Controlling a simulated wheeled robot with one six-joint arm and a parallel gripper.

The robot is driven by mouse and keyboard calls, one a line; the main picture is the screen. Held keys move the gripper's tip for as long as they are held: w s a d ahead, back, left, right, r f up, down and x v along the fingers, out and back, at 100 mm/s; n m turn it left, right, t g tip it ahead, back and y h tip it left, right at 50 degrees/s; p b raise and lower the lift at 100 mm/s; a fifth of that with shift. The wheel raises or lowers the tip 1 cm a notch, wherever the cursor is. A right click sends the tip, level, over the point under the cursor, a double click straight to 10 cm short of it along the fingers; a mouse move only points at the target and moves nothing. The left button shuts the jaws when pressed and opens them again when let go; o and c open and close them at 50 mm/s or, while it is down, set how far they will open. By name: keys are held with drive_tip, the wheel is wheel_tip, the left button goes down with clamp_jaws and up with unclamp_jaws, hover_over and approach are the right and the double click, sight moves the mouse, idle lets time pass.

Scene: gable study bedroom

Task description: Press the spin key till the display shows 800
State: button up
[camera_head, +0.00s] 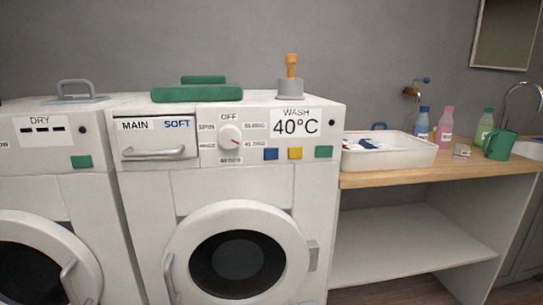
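The washing machine (152,190) stands in the middle, with its round door shut. Its display (296,123) reads "WASH 40°C"; 800 is not shown. Under the display are a blue key (271,154), a yellow key (295,153) and a green key (323,152). I cannot read any label on these keys, so I cannot tell which is the spin key. A round dial (230,137) sits left of them, with "OFF" above it and "SPIN" printed at its upper left. My gripper is not in view.
A dryer (40,180) with a "DRY" panel and green key stands at left. A green object (196,94) and a grey holder (290,89) with an orange-handled item sit on the washer. A white basin (390,158), bottles and a green mug (500,145) stand on the wooden counter.

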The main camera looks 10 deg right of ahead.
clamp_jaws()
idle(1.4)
